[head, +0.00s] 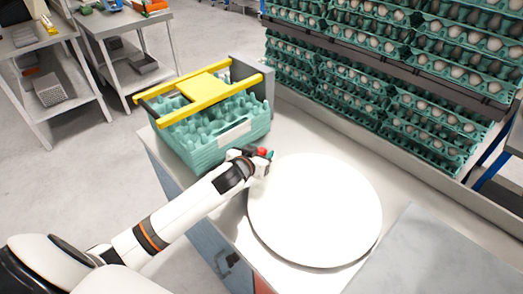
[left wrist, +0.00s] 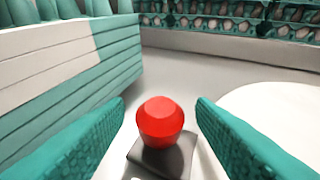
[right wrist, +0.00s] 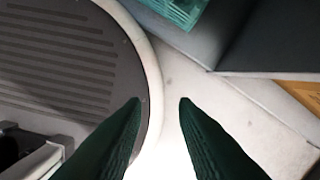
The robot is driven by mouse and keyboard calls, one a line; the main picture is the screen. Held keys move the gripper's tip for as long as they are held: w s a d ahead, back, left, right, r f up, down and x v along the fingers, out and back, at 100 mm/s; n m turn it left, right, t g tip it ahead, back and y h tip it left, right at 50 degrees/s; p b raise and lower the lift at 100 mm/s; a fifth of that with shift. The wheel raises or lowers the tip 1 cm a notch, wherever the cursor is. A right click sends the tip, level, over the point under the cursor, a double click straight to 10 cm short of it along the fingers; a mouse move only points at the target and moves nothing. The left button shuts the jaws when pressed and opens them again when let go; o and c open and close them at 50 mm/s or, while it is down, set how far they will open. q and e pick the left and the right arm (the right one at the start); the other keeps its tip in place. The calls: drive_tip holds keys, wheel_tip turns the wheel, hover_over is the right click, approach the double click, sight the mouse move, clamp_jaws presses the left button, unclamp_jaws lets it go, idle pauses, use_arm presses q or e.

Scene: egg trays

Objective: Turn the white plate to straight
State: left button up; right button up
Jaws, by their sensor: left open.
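The white plate (head: 315,215) is a large, flat, plain round disc lying on the light table. It also shows at the right edge of the left wrist view (left wrist: 280,108). No mark on it shows which way it is turned. My left gripper (head: 266,156) is at the plate's upper left edge in the head view. In the left wrist view its teal fingers (left wrist: 160,105) are apart, with a red knob (left wrist: 160,122) on a dark base in the gap. My right gripper (right wrist: 162,100) is outside the head view; its fingers are apart with nothing between them.
A stack of teal egg trays (head: 215,135) with a yellow frame (head: 205,88) on top stands left of the plate. Racks of egg-filled trays (head: 385,75) line the back. A grey flat surface (head: 435,255) lies right of the plate. Metal side tables (head: 130,50) stand far left.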

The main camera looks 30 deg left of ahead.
use_arm(q)
drive_tip(key=shift+x, duration=0.8)
drive_tip(key=shift+c, duration=0.3)
clamp_jaws()
drive_tip(key=shift+f, duration=0.1)
